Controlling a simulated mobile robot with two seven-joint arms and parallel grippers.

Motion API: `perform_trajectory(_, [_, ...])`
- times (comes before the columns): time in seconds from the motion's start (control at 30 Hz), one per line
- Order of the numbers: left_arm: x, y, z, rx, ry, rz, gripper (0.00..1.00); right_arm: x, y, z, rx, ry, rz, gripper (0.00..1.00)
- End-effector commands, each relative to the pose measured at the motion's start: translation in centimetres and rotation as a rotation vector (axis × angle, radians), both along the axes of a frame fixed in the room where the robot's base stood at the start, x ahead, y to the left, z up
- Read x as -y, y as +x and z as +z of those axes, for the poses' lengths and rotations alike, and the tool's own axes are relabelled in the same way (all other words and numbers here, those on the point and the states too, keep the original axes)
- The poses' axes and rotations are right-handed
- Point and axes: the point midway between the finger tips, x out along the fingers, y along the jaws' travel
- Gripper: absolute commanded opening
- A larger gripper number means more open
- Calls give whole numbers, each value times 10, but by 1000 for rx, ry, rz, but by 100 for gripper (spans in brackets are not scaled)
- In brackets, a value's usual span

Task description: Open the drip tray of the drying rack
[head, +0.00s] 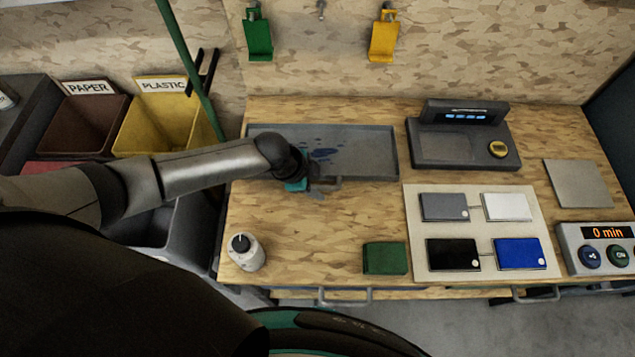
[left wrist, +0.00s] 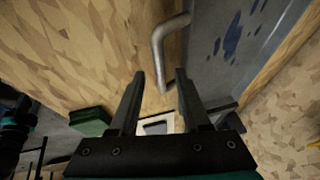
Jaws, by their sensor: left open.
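The drip tray (head: 365,150) is a flat grey tray with dark blue stains, lying at the back left of the wooden worktop. A grey bar handle (head: 327,184) is at its front edge. My left gripper (head: 313,187) is at this handle, low over the worktop. In the left wrist view the tray (left wrist: 228,45) is at the upper right and the bent handle (left wrist: 158,45) runs down toward the gap between the open fingers (left wrist: 160,82). I cannot tell whether the bar is fully between them. My right gripper is not in view.
A white-grey knob device (head: 246,251) and a green block (head: 385,258) stand near the front edge. A cream board with several cards (head: 480,262) and a dark scale-like device (head: 465,150) are to the right. Paper (head: 90,125) and plastic (head: 160,125) bins stand left.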

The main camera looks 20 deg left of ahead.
Motion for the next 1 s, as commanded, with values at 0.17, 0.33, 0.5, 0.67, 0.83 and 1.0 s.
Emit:
perform_trajectory(0.17, [0, 0, 0, 0, 0, 0, 42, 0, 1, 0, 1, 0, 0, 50])
perform_trajectory(0.33, [0, 0, 0, 0, 0, 0, 22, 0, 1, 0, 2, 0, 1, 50])
perform_trajectory(0.5, [0, 0, 0, 0, 0, 0, 3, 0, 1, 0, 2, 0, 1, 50])
perform_trajectory(0.67, [0, 0, 0, 0, 0, 1, 0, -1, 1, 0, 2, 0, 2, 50])
perform_trajectory(0.83, [0, 0, 0, 0, 0, 1, 0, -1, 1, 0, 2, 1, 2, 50])
perform_trajectory(1.0, [0, 0, 0, 0, 0, 1, 0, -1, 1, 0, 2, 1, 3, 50])
